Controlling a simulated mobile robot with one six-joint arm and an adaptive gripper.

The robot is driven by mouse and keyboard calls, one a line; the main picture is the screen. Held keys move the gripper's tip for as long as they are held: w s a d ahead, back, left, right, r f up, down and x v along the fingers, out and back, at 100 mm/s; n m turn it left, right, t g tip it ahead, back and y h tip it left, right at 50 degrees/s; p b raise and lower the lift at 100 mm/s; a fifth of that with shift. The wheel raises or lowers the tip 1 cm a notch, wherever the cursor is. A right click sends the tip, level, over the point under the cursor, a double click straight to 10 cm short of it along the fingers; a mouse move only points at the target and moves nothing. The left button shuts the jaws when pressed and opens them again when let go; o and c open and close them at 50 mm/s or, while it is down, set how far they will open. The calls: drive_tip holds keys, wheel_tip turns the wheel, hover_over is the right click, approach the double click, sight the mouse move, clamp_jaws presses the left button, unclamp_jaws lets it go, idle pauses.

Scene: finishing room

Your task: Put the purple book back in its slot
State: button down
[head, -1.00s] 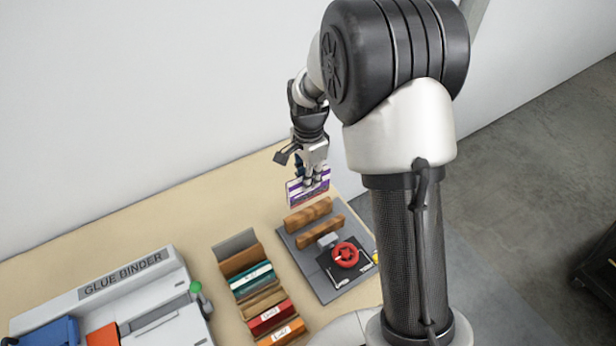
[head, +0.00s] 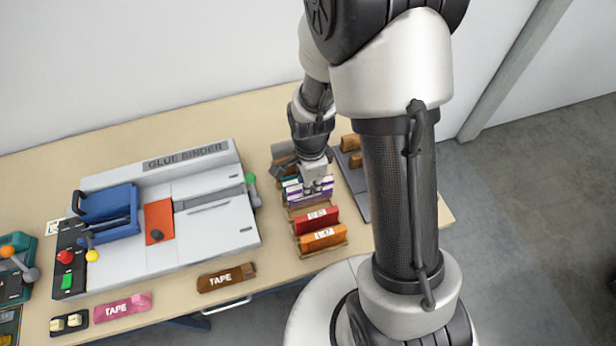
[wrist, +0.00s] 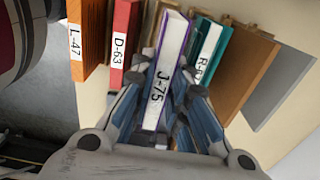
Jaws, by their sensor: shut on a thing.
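The purple book (wrist: 168,75), with a white spine labelled J-75, is in my gripper (wrist: 165,112), whose fingers are shut on its two sides. In the head view my gripper (head: 316,190) points down with the purple book (head: 292,191) at the rack (head: 304,250). The book is lined up between the red book D-63 (wrist: 121,45) and the teal book (wrist: 208,48). I cannot tell how deep it sits in the slot; its lower part is hidden.
The orange book L-47 (wrist: 87,38) stands beyond the red one. The glue binder (head: 165,200) is left of the rack. A grey plate with wooden blocks (head: 352,160) is close on the right, partly behind my arm. Tape boxes (head: 226,278) lie near the front edge.

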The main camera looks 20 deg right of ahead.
drive_tip(key=shift+f+b, duration=2)
drive_tip(key=shift+f, duration=0.75)
drive_tip(key=shift+f+b, duration=0.65)
drive_tip(key=shift+f, duration=0.05)
drive_tip(key=c, duration=1.8)
unclamp_jaws()
drive_tip(key=shift+c, duration=0.2)
drive_tip(key=shift+r, duration=0.15)
drive_tip(key=shift+r+p, duration=4.35)
drive_tip(key=shift+r, duration=1.1)
